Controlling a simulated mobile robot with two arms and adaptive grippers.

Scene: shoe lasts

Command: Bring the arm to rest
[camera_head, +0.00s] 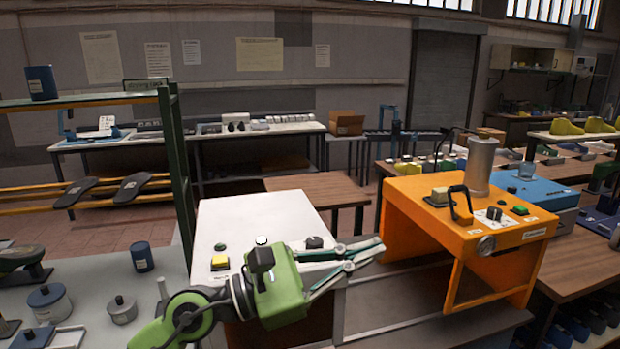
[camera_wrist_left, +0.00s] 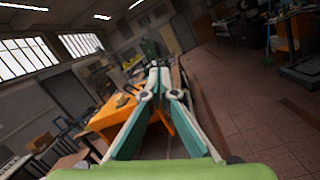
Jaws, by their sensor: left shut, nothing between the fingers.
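My left gripper (camera_head: 381,246) shows in the head view, its green arm coming in from the lower left. It is held in front of the white-topped cabinet, with its fingers pointing right toward the orange machine. Its long fingers are together at the tips and hold nothing. In the left wrist view the same fingers (camera_wrist_left: 159,66) meet at their tips, with nothing between them. My right gripper is in neither view.
The orange machine (camera_head: 420,215) stands right of my left gripper, with a blue unit (camera_head: 545,193) behind it. The white cabinet top (camera_head: 270,215) carries buttons. A grey bench (camera_head: 90,285) with pots is at left, below a green-framed rack (camera_head: 178,150).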

